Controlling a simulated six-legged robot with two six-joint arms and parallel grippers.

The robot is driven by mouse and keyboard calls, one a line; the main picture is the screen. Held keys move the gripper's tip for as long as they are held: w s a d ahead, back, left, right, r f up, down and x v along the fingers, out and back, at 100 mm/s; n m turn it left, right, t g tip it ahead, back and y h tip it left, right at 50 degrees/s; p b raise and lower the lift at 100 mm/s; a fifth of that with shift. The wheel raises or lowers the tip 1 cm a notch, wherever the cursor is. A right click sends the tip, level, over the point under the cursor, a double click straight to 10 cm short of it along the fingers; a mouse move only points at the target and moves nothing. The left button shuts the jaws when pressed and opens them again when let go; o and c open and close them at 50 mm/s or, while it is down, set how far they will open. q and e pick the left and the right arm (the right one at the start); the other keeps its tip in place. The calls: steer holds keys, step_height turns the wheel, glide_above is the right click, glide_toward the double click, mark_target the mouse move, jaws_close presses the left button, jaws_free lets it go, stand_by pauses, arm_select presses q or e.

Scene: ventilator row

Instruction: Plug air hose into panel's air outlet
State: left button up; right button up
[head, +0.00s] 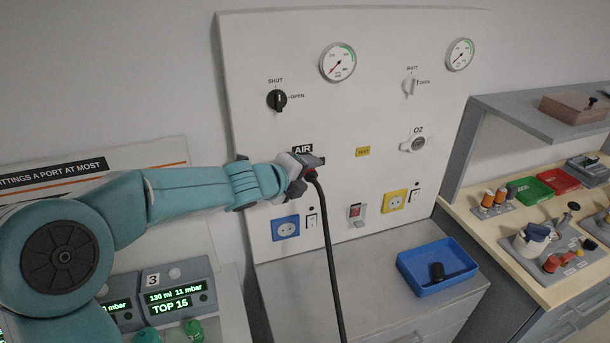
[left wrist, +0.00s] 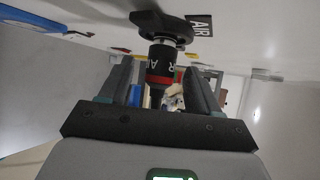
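The black air hose (head: 330,255) hangs down from its plug at the panel (head: 385,130). The plug (left wrist: 160,66) is black with a red ring and white lettering. In the left wrist view its far end meets the dark air outlet (left wrist: 162,25), beside the AIR label (left wrist: 200,26); how deep it sits I cannot tell. My left gripper (head: 303,166) is at the outlet below the AIR sign (head: 302,149) and hides most of it. In the left wrist view the gripper's fingers (left wrist: 160,85) stand on either side of the plug, with a gap on each side. My right gripper is not in view.
A black shut/open knob (head: 277,100) is above the outlet. The O2 outlet (head: 414,144) is to the right. Blue (head: 286,228) and yellow (head: 394,201) sockets are below. A blue tray (head: 419,285) with a black item stands on the grey counter. Monitors (head: 177,295) stand below my left arm.

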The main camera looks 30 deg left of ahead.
arm_select(q)
steer(key=shift+s+d+r, duration=0.15)
steer(key=shift+s+r, duration=0.05)
steer(key=shift+s, duration=0.15)
steer(key=p+v, duration=0.6)
steer(key=v, duration=0.9)
steer(key=shift+s+r, duration=0.2)
steer(key=shift+s, duration=0.1)
steer(key=shift+w, duration=0.1)
